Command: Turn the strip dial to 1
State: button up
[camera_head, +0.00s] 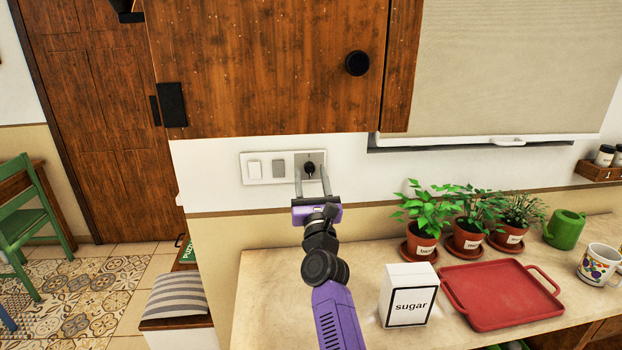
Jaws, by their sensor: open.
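The strip (263,182) is a pale horizontal wall plate below the wooden cabinet. It carries a white switch (254,169), a grey panel (279,167) and, at its right end, a dark round dial (309,168). My gripper (311,170) is in front of the right end of the strip. Its two thin fingers are apart and point up, one on each side of the dial. I cannot tell whether they touch it. The dial's markings are too small to read.
The wooden cabinet (265,65) hangs just above the strip. On the counter (262,310) are a sugar box (408,295), a red tray (500,292), potted herbs (467,235), a green watering can (564,229) and a mug (598,265). The counter's left part is clear.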

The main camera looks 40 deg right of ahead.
jog(key=shift+w+d+r, duration=0.15)
grip_shut()
